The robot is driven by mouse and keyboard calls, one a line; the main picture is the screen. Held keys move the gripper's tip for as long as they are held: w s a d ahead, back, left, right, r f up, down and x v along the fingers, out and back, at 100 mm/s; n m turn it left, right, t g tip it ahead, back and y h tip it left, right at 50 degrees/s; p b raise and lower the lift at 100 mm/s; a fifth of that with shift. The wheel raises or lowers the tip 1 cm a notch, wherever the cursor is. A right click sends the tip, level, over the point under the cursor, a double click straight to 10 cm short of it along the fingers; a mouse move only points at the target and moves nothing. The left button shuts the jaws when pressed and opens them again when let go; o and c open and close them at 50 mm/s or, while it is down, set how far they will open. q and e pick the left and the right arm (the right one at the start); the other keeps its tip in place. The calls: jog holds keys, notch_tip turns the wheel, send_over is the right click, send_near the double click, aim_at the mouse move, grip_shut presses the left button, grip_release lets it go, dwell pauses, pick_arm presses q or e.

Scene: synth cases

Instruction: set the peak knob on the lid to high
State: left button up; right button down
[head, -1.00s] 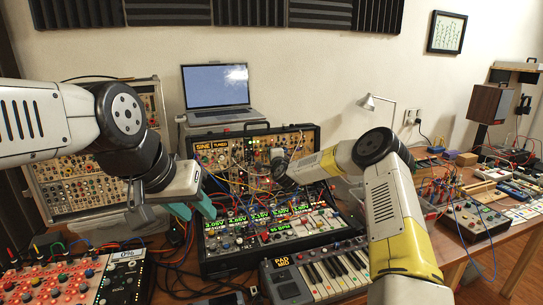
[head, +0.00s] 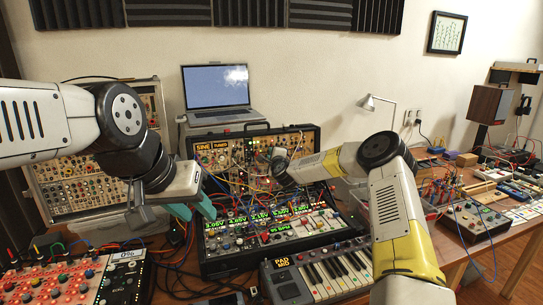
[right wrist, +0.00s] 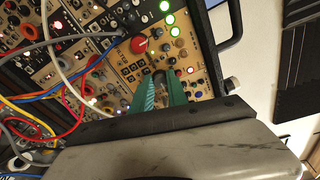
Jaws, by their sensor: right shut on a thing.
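The lid (head: 307,135) of the synth case stands upright at the back of the table, its panel full of knobs, lights and cables. My right gripper (right wrist: 163,92) is at the right part of this panel, its teal fingers closed around a small knob (right wrist: 159,76). The fingers hide most of that knob, and its label and pointer cannot be read. A larger red knob (right wrist: 138,44) sits just above it to the left in the right wrist view. My left gripper (head: 193,211) hangs open and empty left of the case, its teal fingers apart.
Patch cables (right wrist: 75,92) run across the panel left of my right fingers. A handle (right wrist: 232,22) sticks out at the lid's edge. A keyboard (head: 320,275) lies in front of the case, a laptop (head: 217,92) behind.

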jog(key=c, duration=1.3)
grip_release()
jog(key=shift+s, duration=0.1)
jog(key=v, duration=0.7)
jog(key=shift+s, duration=0.35)
jog(key=shift+d+f, duration=0.1)
